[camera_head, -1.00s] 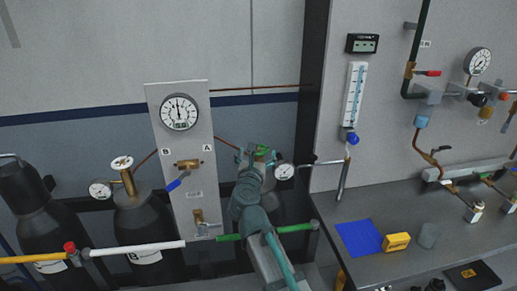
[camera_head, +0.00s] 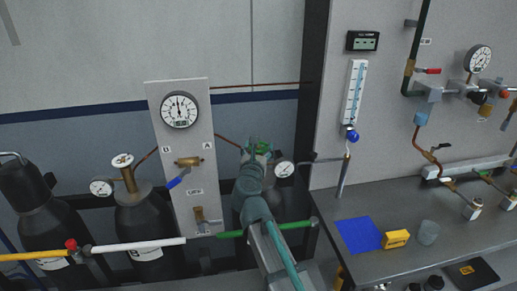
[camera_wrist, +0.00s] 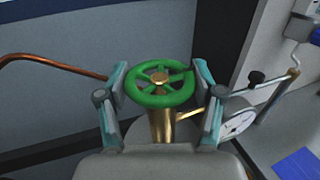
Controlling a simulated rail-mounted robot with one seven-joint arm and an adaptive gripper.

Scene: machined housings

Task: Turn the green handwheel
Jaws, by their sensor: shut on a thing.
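The green handwheel (camera_wrist: 160,87) sits on a brass valve stem (camera_wrist: 161,126), near the middle of the wrist view. It also shows small in the head view (camera_head: 259,145), on top of a dark cylinder partly hidden by my arm. My gripper (camera_wrist: 160,78) has one teal-edged finger on the left of the wheel's rim and one on the right, shut on it. Exact finger contact is hard to see. In the head view my gripper (camera_head: 256,152) is at the wheel, its fingers mostly hidden by the wrist.
A dial gauge (camera_head: 284,169) sits close right of the valve, and a copper pipe (camera_wrist: 52,64) runs off left. The gauge panel (camera_head: 187,130) stands left. A green-white-yellow rail (camera_head: 140,243) crosses in front. The bench (camera_head: 390,262) and its backboard are at right.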

